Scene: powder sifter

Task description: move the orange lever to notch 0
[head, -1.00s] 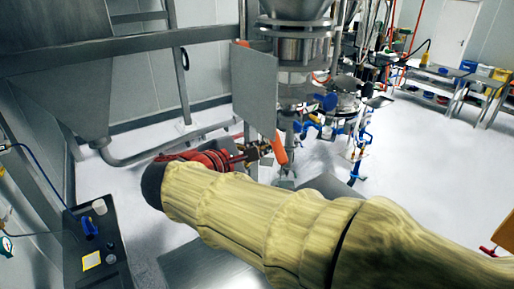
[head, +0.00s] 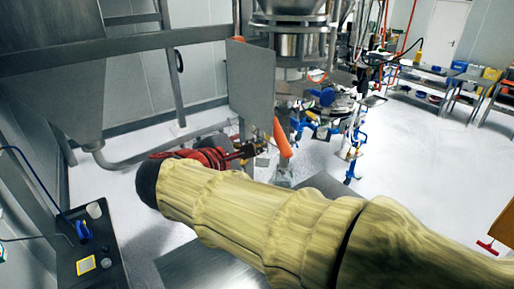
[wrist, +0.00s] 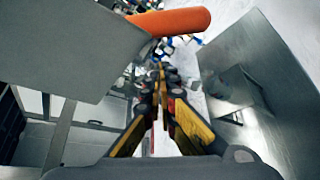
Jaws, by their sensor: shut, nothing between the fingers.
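The orange lever (head: 283,138) hangs at a slant beside the lower right edge of a flat grey panel (head: 251,85). In the wrist view the orange lever (wrist: 172,22) lies across the top, sticking out from behind the grey panel (wrist: 75,45). My gripper (head: 259,150) is just left of the lever's lower part in the head view. In the wrist view my gripper (wrist: 161,72) is shut and empty, its tips below the lever in the picture. I cannot tell whether they touch. The notch marks cannot be made out.
A grey metal plate (wrist: 265,85) stands close on the right in the wrist view. A steel sifter body (head: 298,42) is above and behind the lever. A dark cart (head: 95,245) with small items is at lower left. Open white floor (head: 420,165) lies to the right.

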